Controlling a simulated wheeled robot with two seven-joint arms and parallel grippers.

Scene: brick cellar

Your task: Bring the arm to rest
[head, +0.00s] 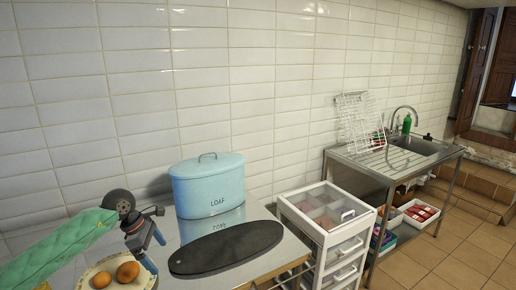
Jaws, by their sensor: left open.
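My left arm (60,248), in a green quilted sleeve, comes in from the lower left. My left gripper (155,250) is open, with dark and blue parts, and nothing shows between its fingers. It is above the steel table's left part, beside a pale plate (140,281) and left of a dark oval board (228,248). Whether it touches the plate I cannot tell. My right gripper is not in view.
Two brown round items (128,271) are on the plate. A blue LOAF bin (207,187) stands behind the board on the steel table (262,216). A white drawer unit (325,240) and a sink table (375,161) stand to the right. Tiled floor (450,260) is clear at the right.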

